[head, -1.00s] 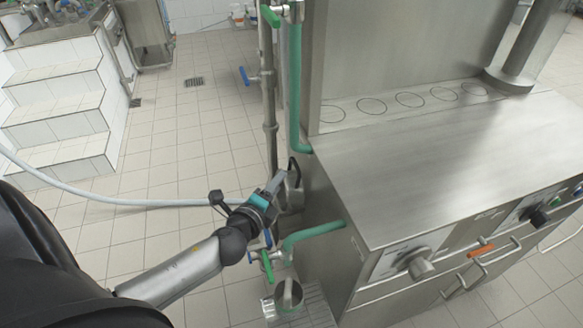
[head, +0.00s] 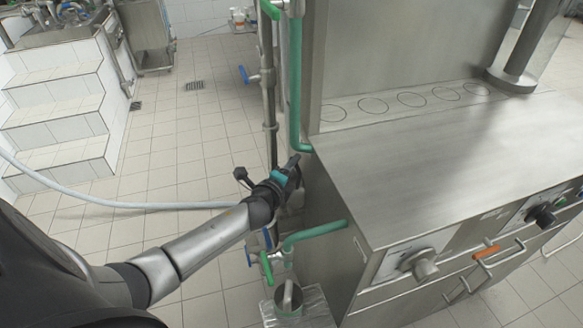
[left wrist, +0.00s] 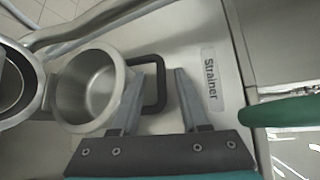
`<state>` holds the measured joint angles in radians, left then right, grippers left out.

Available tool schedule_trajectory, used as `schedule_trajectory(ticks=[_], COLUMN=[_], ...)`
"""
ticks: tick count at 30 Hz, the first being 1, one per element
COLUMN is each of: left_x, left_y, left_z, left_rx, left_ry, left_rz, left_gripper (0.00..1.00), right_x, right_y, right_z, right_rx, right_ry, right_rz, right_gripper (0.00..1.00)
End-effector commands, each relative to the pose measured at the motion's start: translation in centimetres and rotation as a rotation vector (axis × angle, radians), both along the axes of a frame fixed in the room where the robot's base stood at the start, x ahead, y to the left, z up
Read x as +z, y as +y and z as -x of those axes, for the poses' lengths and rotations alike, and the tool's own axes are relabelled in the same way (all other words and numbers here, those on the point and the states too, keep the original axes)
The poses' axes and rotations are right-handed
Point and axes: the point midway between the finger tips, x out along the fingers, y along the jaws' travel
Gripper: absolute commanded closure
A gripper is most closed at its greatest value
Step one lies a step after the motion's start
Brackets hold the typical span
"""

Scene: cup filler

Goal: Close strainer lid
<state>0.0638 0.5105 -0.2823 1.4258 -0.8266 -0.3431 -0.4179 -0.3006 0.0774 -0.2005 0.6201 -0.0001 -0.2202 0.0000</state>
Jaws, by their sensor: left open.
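My left gripper (head: 291,170) is at the strainer by the left side of the steel machine. Its two fingers also show in the left wrist view (left wrist: 157,75), open. A black loop handle (left wrist: 158,62) shows between the fingertips; I cannot tell whether they touch it. The handle joins a round, hollow steel cup (left wrist: 88,88), which stands swung open beside a second round steel opening (left wrist: 14,84) at the left edge. I cannot tell for sure which of the two is the lid. A "Strainer" label (left wrist: 209,80) is right of the fingers. My right gripper does not show.
The steel machine (head: 450,150) fills the right side. A green pipe (head: 315,233) juts out just below my gripper, and another green pipe (head: 295,85) runs down above it. Green and blue valve handles sit close below. The tiled floor at left is open, crossed by a pale hose (head: 100,205).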

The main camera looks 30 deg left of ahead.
Motion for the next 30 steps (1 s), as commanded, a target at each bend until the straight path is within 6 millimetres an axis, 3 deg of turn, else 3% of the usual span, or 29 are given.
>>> schedule_trajectory(ticks=[4, 16, 30], left_x=[0.01, -0.01, -0.04], left_y=[-0.03, -0.04, -0.04], left_z=[0.01, 0.04, 0.06], left_rx=[-0.001, -0.001, -0.001], left_ry=[0.0, 0.0, 0.001], left_rz=[0.0, 0.0, 0.0], left_gripper=[0.55, 1.0, 1.0], right_x=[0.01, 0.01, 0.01], right_y=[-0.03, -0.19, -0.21], right_z=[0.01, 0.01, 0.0], right_rx=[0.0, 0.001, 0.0], right_ry=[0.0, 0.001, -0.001], right_rz=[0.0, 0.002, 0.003], right_gripper=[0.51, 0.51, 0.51])
